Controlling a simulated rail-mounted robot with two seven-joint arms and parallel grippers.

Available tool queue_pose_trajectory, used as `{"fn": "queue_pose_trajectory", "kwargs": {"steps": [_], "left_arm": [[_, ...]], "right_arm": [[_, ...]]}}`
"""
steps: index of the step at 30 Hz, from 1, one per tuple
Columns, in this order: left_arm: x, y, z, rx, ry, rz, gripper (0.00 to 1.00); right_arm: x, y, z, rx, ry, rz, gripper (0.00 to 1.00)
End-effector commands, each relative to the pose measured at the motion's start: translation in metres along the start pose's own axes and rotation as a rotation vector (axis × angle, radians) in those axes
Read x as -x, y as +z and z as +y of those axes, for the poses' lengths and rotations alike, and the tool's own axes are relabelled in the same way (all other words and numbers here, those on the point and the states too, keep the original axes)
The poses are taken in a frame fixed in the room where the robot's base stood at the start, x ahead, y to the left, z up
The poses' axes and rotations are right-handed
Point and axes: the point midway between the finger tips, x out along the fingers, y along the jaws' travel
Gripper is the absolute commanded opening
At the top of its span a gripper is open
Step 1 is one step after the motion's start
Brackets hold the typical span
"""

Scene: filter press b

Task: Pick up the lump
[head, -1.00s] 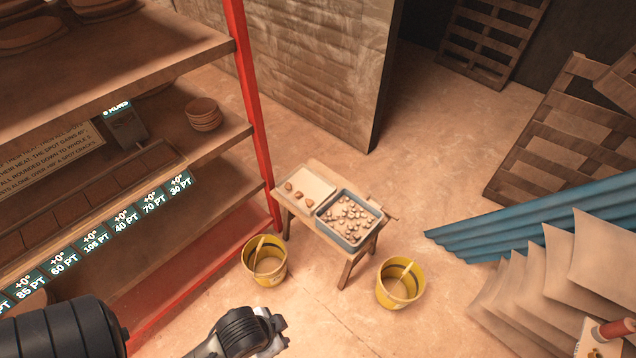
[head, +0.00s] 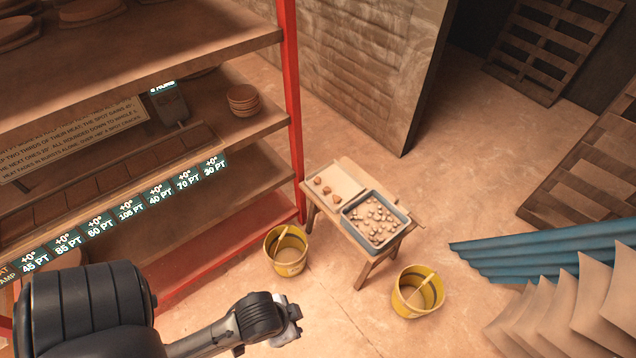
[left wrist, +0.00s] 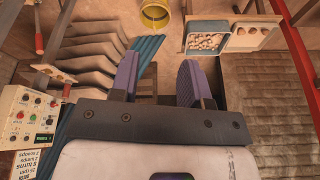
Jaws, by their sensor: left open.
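Several small brown lumps (head: 326,190) lie in a row on a pale board (head: 345,178) on a small wooden stand (head: 363,283). A blue-grey tray (head: 374,247) beside the board holds many pale lumps (head: 375,222). I cannot tell which lump the task means. My left gripper (head: 294,318) is in front of the stand, apart from it. In the left wrist view its two purple fingers (left wrist: 158,82) are spread with nothing between them. The pale board (left wrist: 245,42) and blue tray (left wrist: 194,46) lie beyond them there. My right gripper is not in view.
Two yellow buckets stand on the floor, one left (head: 287,268) and one right (head: 405,303) of the stand's front. A shelf rack with a red post (head: 291,110) fills the left. Blue corrugated sheets (head: 520,257) and pale plates (head: 560,310) are at the right.

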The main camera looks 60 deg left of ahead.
Motion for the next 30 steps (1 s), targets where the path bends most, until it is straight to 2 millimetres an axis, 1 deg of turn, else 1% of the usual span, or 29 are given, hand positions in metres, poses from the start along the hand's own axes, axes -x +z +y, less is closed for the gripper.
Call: {"fn": "queue_pose_trajectory", "kwargs": {"steps": [10, 11, 17, 30], "left_arm": [[0.0001, -0.0007, 0.0030, 0.010, 0.008, 0.001, 0.43], [0.0001, -0.0008, 0.0033, 0.011, 0.009, 0.002, 0.44], [0.0001, -0.0009, 0.0040, 0.013, 0.011, 0.002, 0.64], [0.0000, 0.0001, 0.0013, 0.004, 0.003, 0.000, 0.64]], "right_arm": [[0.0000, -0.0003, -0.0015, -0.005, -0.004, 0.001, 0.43], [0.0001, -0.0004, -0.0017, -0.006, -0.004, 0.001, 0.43], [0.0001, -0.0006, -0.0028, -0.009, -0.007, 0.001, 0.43], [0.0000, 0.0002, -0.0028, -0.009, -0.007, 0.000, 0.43]]}}
